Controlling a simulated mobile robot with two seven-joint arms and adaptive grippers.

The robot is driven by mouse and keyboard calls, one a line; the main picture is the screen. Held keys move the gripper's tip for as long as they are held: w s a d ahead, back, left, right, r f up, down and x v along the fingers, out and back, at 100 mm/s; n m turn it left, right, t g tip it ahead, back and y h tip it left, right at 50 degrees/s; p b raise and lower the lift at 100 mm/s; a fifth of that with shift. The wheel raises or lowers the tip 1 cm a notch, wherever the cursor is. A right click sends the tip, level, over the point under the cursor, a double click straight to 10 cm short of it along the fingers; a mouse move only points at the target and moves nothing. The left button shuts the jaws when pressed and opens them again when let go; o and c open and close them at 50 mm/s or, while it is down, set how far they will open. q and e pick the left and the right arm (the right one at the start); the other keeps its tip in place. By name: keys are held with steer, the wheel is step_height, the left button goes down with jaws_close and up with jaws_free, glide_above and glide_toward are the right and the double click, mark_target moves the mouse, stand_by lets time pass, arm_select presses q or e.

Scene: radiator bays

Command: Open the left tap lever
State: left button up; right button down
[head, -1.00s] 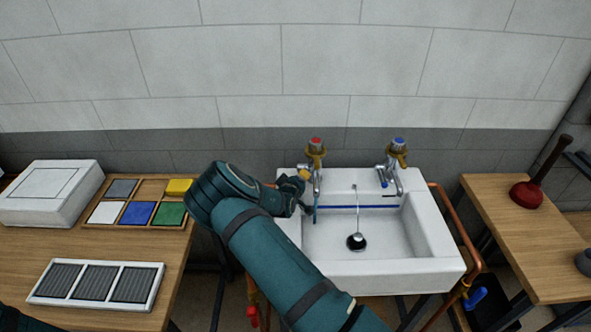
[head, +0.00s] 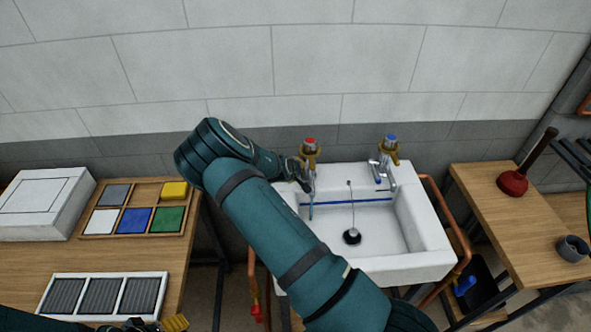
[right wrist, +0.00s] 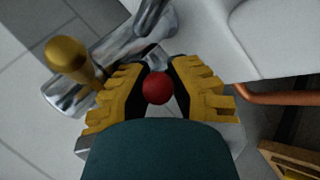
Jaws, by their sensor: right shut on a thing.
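The left tap (head: 310,152), brass with a red cap, stands at the sink's back left. Its chrome body also shows in the right wrist view (right wrist: 120,48). A red knob, which I take for the end of the left tap lever (right wrist: 158,89), sits between the yellow finger pads of my right gripper (right wrist: 160,90). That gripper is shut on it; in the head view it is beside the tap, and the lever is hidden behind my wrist. My left gripper (head: 160,324) shows only partly at the bottom edge; its jaws are unclear.
The right tap (head: 387,158) has a blue cap. The white sink (head: 420,262) has a black plug (head: 352,237) on a chain. A bench (head: 165,262) with a tray of coloured tiles is left; a plunger (head: 513,183) stands on the right bench. Copper pipes (head: 441,200) run beside the sink.

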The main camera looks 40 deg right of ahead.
steer(key=shift+d, duration=0.2)
steer(key=c, duration=1.1)
jaws_free()
steer(key=shift+a+r, duration=0.15)
steer(key=shift+a, duration=0.05)
steer(key=v, duration=1.1)
steer(key=shift+s+a+r, duration=0.1)
steer(key=shift+s+r, duration=0.15)
